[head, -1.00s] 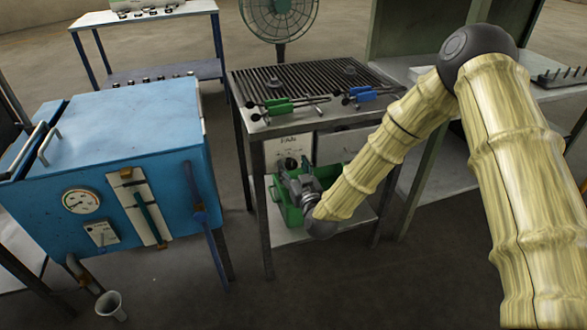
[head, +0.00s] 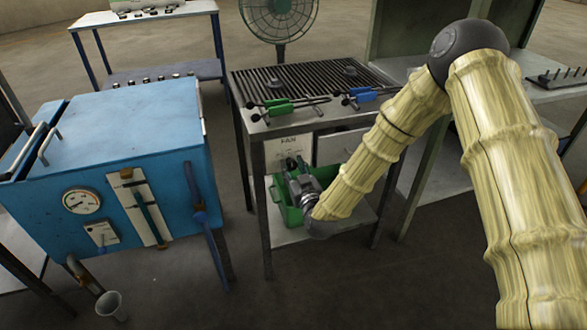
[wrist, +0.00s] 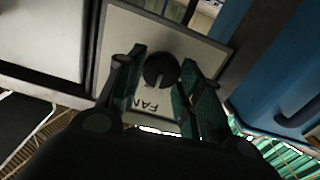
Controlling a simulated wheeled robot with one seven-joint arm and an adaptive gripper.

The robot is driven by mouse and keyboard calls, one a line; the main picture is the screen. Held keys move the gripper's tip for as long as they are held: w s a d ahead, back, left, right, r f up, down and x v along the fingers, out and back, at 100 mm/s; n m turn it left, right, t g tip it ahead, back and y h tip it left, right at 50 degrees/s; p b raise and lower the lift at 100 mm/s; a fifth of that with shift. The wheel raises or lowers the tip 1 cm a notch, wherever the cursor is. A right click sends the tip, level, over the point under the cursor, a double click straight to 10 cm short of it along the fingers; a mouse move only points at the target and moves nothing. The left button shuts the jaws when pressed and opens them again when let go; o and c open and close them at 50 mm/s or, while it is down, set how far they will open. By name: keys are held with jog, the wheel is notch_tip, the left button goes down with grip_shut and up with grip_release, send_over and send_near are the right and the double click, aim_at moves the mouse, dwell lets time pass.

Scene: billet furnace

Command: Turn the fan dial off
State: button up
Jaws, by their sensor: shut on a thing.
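The fan dial (wrist: 160,70) is a round black knob with a pale pointer mark, on a white panel (wrist: 195,45) lettered FAN. In the wrist view the mark points towards the lettering, which reads upside down there. In the head view the FAN panel (head: 288,143) is under the front of the grill table, and the dial is hidden behind my gripper. My gripper (head: 291,163) reaches up to the panel. In the wrist view its teal-padded fingers (wrist: 162,62) stand on both sides of the dial, shut on it.
A green bin (head: 277,194) stands on the shelf below my gripper. Green-handled tongs (head: 280,106) and blue-handled tongs (head: 362,95) lie on the grill top above. The blue furnace (head: 120,140) stands to the left, and a desk fan (head: 278,16) is behind.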

jog(key=n, duration=0.4)
jog(key=shift+a, duration=0.15)
jog(key=n, duration=0.4)
jog(key=shift+s+f, duration=0.1)
jog(key=shift+f, duration=0.05)
dwell(0.5)
jog(key=o, duration=1)
jog(key=shift+o, duration=0.2)
jog(key=v, duration=1.2)
